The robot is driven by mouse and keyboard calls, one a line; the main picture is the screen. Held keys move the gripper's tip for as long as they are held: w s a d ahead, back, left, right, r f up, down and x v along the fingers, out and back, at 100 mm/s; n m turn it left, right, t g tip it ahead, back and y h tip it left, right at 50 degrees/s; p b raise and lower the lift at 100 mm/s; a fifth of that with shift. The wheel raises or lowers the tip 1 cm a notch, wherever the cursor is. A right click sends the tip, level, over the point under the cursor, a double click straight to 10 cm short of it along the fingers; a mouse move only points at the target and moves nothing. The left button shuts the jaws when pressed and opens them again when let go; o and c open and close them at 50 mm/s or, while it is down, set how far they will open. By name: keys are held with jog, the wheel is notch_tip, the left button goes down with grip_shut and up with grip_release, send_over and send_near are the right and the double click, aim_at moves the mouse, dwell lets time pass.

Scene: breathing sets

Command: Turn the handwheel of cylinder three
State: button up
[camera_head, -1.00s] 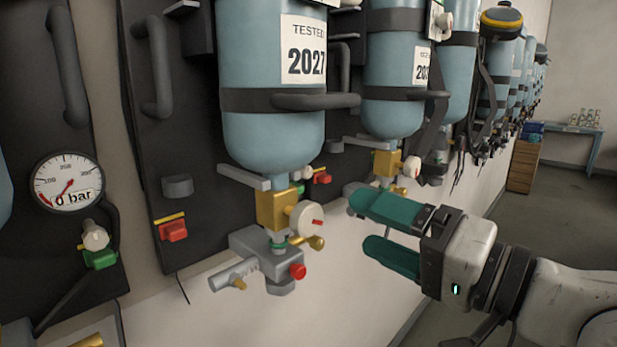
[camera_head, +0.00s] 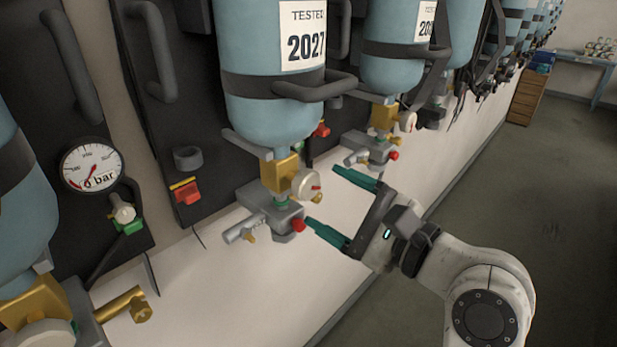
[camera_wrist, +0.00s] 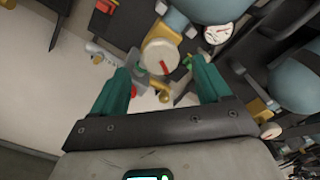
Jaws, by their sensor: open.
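A pale round handwheel (camera_head: 306,184) with a red mark sits on the brass valve (camera_head: 281,172) under a blue cylinder (camera_head: 270,95) labelled "TESTED 2027". No cylinder number is readable, so I cannot tell whether this is cylinder three. My gripper (camera_head: 322,195) is open and empty, just right of this handwheel, its two green fingers spread and pointing toward the valve. In the wrist view the handwheel (camera_wrist: 160,56) shows between and beyond the fingertips of my gripper (camera_wrist: 162,72). It looks apart from both fingers.
A grey fitting with a red knob (camera_head: 298,225) sits below the handwheel, close to the lower finger. Another valve with a red knob (camera_head: 394,155) is behind the upper finger. A gauge (camera_head: 92,167) and another cylinder are at left. The floor (camera_head: 530,190) at right is clear.

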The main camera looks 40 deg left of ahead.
aim_at(312, 188)
jog(key=shift+w+a+p, duration=0.15)
jog(key=shift+a+p, duration=0.15)
jog(key=shift+a, duration=1.1)
jog(key=shift+w+a+p, duration=0.1)
jog(key=shift+a+p, duration=0.15)
jog(key=shift+a, duration=1.1)
jog(key=shift+c, duration=0.2)
jog(key=c, duration=1)
jog(key=shift+n, duration=0.3)
